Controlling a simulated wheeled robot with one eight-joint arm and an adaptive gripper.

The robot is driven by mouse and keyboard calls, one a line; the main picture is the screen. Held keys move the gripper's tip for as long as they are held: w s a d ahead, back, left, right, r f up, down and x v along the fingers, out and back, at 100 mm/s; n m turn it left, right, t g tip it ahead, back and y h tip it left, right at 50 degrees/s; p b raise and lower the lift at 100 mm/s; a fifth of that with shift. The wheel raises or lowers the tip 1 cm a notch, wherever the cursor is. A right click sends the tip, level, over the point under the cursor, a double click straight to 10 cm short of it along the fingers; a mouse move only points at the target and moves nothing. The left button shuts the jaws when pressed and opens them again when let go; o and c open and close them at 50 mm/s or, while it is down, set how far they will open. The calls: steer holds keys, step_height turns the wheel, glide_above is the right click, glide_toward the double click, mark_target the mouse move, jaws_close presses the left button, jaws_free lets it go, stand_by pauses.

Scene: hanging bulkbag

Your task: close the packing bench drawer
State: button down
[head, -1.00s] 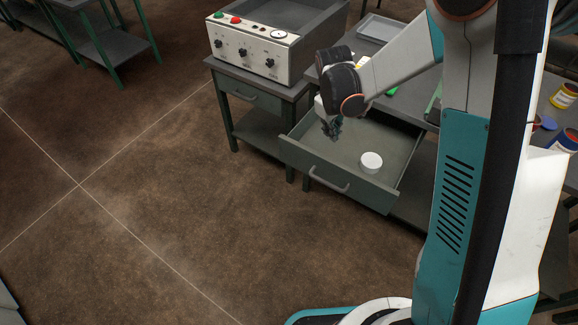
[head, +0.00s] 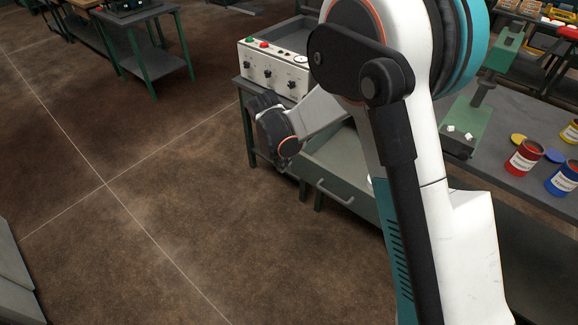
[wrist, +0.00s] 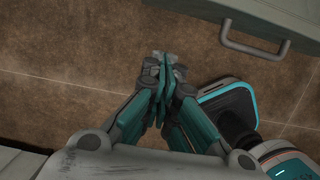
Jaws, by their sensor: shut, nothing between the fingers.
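The packing bench drawer (head: 342,180) is pulled open, its grey-green front facing the open floor. Its bar handle (head: 335,194) shows in the head view. In the wrist view the drawer front (wrist: 210,12) lies along the top edge, with the handle (wrist: 255,42) at upper right. My gripper (wrist: 165,70) is shut and empty, pointing down over the floor, apart from the handle and to its lower left in the wrist view. In the head view my wrist is left of the drawer, and the fingers are mostly hidden. My arm covers the drawer's right part and most of the white round thing inside.
A control box (head: 272,68) with knobs stands on a side table left of the drawer. Red (head: 524,158) and blue (head: 566,178) paint cans stand on the bench top at right. The brown floor (head: 180,220) before the drawer is clear.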

mark_target(295, 169)
steer(key=shift+w+d+f+b, duration=0.6)
steer(key=shift+w+f+b, duration=0.15)
steer(key=shift+f, duration=0.65)
steer(key=shift+w+d+f+b, duration=0.65)
steer(key=shift+w+f, duration=0.25)
steer(key=shift+f, duration=0.5)
steer(key=shift+w+d+f+b, duration=0.6)
steer(key=shift+w+f+b, duration=0.15)
steer(key=shift+f, duration=0.65)
